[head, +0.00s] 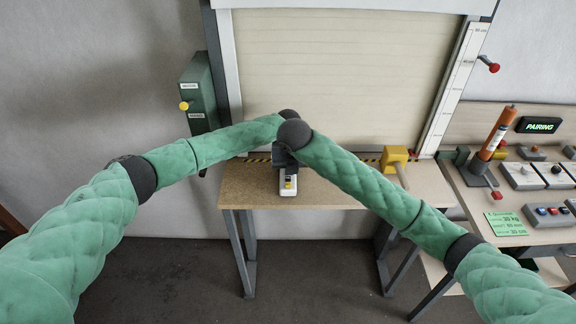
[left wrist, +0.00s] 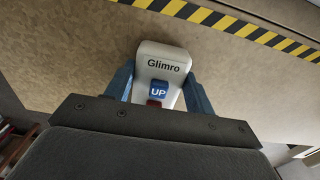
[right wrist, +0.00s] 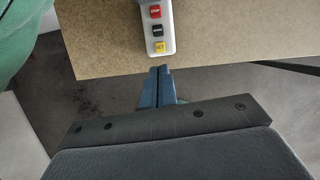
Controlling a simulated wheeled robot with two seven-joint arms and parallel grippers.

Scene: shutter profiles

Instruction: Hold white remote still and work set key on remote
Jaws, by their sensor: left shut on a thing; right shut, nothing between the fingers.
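The white remote (head: 288,187) lies on the wooden table near its front edge. In the left wrist view its top end (left wrist: 165,55) shows the word Glimro, a blue UP key (left wrist: 159,92) and part of a red key. My left gripper (left wrist: 160,88) is shut on the remote, one blue finger on each side. In the right wrist view the remote's lower end (right wrist: 157,38) shows a red STOP key, a dark key and the yellow SET key (right wrist: 160,47). My right gripper (right wrist: 160,70) is shut and empty, its fingertips just below the remote's lower end in that view, contact unclear.
The wooden table (head: 240,190) stands before a beige shutter (head: 340,70), with a yellow-black strip (left wrist: 230,20) along its back. A side bench (head: 480,215) holds several controls and a lit PAIRING sign (head: 538,125).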

